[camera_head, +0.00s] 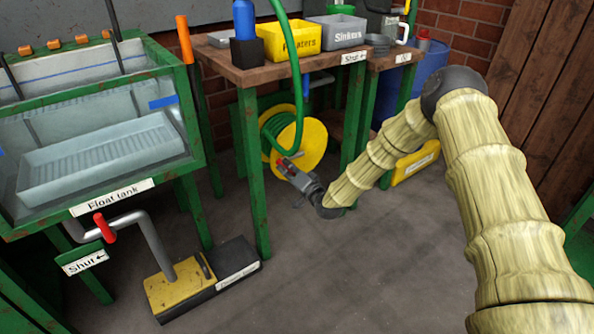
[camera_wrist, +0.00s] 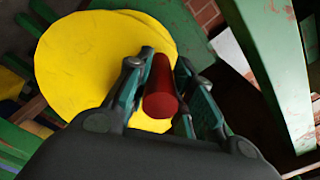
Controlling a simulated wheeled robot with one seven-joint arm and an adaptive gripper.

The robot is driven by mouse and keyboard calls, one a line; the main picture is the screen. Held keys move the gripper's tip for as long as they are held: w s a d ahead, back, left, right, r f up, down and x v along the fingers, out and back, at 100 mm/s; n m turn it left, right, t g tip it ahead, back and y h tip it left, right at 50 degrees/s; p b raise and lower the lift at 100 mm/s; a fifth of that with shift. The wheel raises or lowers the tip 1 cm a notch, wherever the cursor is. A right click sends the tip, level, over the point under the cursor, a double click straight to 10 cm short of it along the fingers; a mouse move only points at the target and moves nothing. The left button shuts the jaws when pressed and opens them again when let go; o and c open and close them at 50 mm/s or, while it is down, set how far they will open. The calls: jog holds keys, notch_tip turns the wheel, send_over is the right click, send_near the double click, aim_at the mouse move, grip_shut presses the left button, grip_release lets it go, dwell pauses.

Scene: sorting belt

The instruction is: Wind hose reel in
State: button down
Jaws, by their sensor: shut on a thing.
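The hose reel (camera_head: 313,146) has yellow side discs and green hose (camera_head: 277,128) wound on it. My gripper (camera_head: 288,168) is at the front of the reel, shut on the red crank handle. In the wrist view the red handle (camera_wrist: 161,88) sits between the two fingers of my gripper (camera_wrist: 158,85), with the yellow disc (camera_wrist: 95,60) behind it. The crank's joint to the disc is hidden.
Green bench legs (camera_head: 253,175) stand close to my gripper. The float tank (camera_head: 100,130) is at left, with a pedal box (camera_head: 225,268) on the floor. A yellow labelled object (camera_head: 415,162) lies behind my arm. The grey floor in front is clear.

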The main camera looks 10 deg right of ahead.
jog(key=r+m, duration=0.1)
jog(key=r+m+p, duration=0.1)
jog(key=r+m, duration=0.1)
jog(key=shift+w+d, duration=0.15)
jog(key=shift+d, duration=0.25)
jog(key=w+d+r+m+p, duration=0.1)
jog(key=d+r+m, duration=0.2)
jog(key=r+m, duration=0.2)
jog(key=shift+w+d+p, duration=0.3)
jog(key=shift+w+p, duration=0.05)
jog(key=shift+p, duration=0.05)
jog(key=shift+r, duration=0.1)
jog(key=c, duration=1.3)
grip_release()
jog(key=shift+o, duration=0.5)
jog(key=shift+s+d, duration=0.3)
jog(key=shift+s, duration=0.1)
jog(key=a+v, duration=0.1)
jog(key=v, duration=1)
jog(key=shift+s, duration=0.2)
